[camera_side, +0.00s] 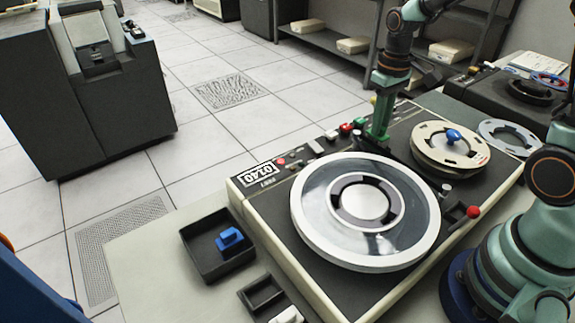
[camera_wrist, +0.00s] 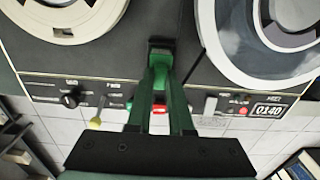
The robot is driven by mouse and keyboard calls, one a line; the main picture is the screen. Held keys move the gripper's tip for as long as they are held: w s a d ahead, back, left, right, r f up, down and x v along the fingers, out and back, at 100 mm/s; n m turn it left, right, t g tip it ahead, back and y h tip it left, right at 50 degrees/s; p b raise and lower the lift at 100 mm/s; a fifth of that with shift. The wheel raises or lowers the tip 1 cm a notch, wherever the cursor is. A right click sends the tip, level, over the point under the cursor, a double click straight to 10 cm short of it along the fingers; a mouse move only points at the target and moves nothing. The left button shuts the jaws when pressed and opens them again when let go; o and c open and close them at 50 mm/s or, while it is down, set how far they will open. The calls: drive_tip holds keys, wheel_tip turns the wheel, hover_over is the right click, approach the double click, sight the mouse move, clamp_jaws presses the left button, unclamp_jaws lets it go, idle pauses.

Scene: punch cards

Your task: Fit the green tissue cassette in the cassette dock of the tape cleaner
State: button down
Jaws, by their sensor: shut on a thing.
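My gripper (camera_side: 379,128) points down at the tape cleaner (camera_side: 318,277), between its two reels. Its green fingers are closed together on the green tissue cassette (camera_wrist: 161,60), which is mostly hidden between the fingertips. The cassette's green is hard to tell from the fingers. In the wrist view the fingertips meet at a small dark recess (camera_wrist: 159,43) in the deck, which looks like the cassette dock. I cannot tell whether the cassette sits in it or just above it. In the side view the fingers hide this spot.
A large clear-faced reel (camera_side: 420,235) and a cream reel (camera_side: 430,145) flank the gripper. A blue piece (camera_side: 229,237) lies in a black tray (camera_side: 204,268) at the left. A red knob (camera_side: 473,211) stands at the cleaner's right. Buttons and knobs line its edge.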

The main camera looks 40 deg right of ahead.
drive_tip(key=shift+f, duration=0.75)
drive_tip(key=c, duration=0.7)
unclamp_jaws()
drive_tip(key=shift+c, duration=1.1)
drive_tip(key=shift+r, duration=4)
